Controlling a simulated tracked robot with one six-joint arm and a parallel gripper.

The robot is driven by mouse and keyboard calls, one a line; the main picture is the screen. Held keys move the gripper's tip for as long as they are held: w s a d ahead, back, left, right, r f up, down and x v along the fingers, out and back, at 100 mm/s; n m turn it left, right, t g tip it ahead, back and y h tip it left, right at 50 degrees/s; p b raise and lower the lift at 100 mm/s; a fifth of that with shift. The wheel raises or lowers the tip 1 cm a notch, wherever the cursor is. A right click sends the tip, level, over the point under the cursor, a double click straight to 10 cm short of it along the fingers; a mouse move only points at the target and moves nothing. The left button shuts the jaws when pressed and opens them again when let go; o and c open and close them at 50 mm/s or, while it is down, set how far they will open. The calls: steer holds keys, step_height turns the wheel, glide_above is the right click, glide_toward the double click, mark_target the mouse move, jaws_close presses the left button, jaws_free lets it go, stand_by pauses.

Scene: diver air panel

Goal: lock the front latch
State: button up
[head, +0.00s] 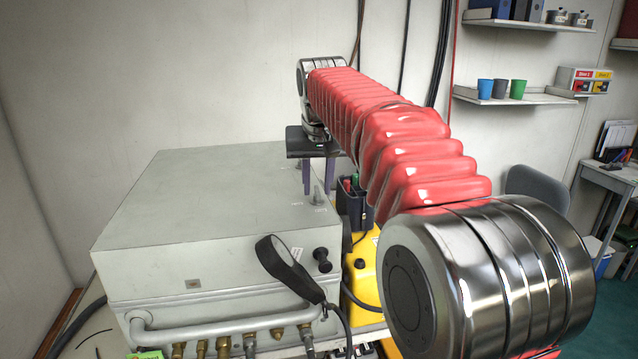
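The grey metal case (200,215) stands on a bench at the left, its lid closed flat. A small upright metal fitting (318,196) stands near the right edge of its top, with small print beside it; I cannot tell for sure whether it is the front latch.
A pipe rail (220,326) and brass fittings run below. A yellow case (365,270) and dark pouch (355,205) stand close on the right.

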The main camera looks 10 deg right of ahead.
steer(key=shift+c, duration=0.3)
jaws_close()
steer(key=shift+d, duration=0.3)
steer(key=shift+a, duration=0.2)
